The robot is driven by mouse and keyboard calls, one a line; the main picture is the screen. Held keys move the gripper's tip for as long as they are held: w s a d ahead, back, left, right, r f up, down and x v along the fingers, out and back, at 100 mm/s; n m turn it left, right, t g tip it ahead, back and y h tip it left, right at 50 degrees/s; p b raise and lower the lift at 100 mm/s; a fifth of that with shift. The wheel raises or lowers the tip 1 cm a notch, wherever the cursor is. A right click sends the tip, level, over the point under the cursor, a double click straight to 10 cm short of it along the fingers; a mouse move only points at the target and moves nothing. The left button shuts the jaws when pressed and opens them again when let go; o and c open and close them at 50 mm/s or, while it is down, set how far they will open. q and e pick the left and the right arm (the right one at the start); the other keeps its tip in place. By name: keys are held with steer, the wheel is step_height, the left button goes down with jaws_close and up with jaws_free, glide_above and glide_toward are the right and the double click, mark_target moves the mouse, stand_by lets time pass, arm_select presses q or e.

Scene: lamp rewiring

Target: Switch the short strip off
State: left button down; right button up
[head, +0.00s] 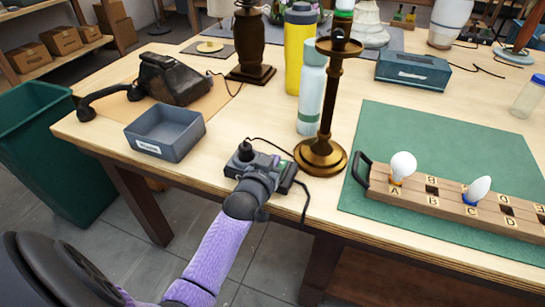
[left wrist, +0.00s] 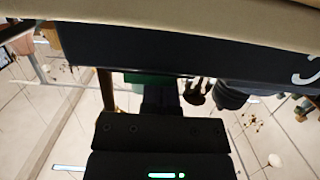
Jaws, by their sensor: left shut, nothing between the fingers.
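The short strip (head: 288,174) is a small dark power strip lying near the table's front edge, in front of the brass lamp stand. A black plug (head: 245,151) sits at its far left end, and a small green patch shows towards its right side. My left gripper (head: 262,165) is shut and empty, reaching down over the strip. It hides much of the strip's top and the switch, so I cannot tell whether it touches. In the left wrist view, dark gripper parts (left wrist: 160,135) fill the lower middle, and the strip is not clearly made out. My right gripper is not in view.
The brass lamp stand (head: 320,155) rises just behind the strip. A grey bin (head: 165,137) and an old telephone (head: 172,80) stand to the left. A wooden bulb rack (head: 450,205) lies on the green mat (head: 430,130) to the right. Cords trail beside the strip.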

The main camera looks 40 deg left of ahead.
arm_select(q)
steer(key=r+p, duration=0.5)
steer(key=shift+w+r, duration=0.2)
steer(key=shift+r, duration=0.05)
steer(key=p+v, duration=0.2)
steer(key=v, duration=0.7)
steer(key=shift+s+p, duration=0.25)
steer(key=shift+p, duration=0.15)
steer(key=shift+r, duration=0.1)
